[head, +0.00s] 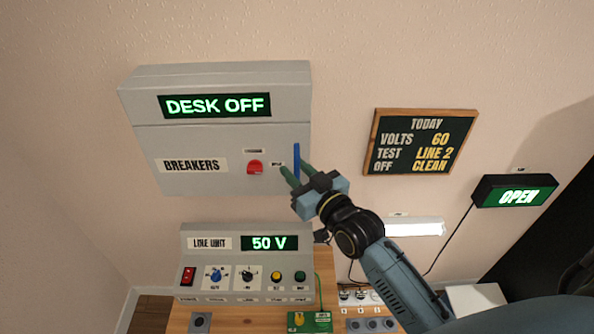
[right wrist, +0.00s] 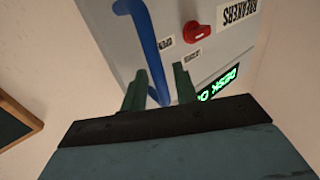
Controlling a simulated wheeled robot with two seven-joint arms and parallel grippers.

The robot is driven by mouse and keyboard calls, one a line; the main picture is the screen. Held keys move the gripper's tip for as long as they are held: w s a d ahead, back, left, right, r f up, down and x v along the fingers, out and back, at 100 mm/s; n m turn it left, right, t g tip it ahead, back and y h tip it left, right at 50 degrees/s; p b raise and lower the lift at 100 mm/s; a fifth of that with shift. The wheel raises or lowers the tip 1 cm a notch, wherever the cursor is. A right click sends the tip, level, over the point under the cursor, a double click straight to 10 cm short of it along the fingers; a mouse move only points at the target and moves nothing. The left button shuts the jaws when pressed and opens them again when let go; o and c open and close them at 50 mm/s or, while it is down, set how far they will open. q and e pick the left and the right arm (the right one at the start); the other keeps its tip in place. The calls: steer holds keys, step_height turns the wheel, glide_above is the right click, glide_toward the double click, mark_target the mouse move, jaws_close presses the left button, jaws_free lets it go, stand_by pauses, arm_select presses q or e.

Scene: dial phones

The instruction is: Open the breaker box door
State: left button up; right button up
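The grey breaker box (head: 225,140) hangs on the wall, its lower front labelled BREAKERS and looking shut. A blue bar handle (head: 297,158) stands at the front's right edge; it also shows in the right wrist view (right wrist: 143,40). A red knob (head: 255,167) sits left of the handle. My right gripper (head: 295,171) is at the handle's lower part. In the right wrist view its green fingers (right wrist: 159,90) are apart, with the handle's end showing between them. Contact cannot be told. My left gripper is not in view.
Below the box stands a grey line unit (head: 247,265) reading 50 V, on a wooden desk (head: 325,262). A framed chalkboard (head: 421,141) and a lit OPEN sign (head: 514,192) are on the right. The wall left of the box is clear.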

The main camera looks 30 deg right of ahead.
steer(key=shift+w, duration=0.1)
jaws_close()
stand_by(0.3)
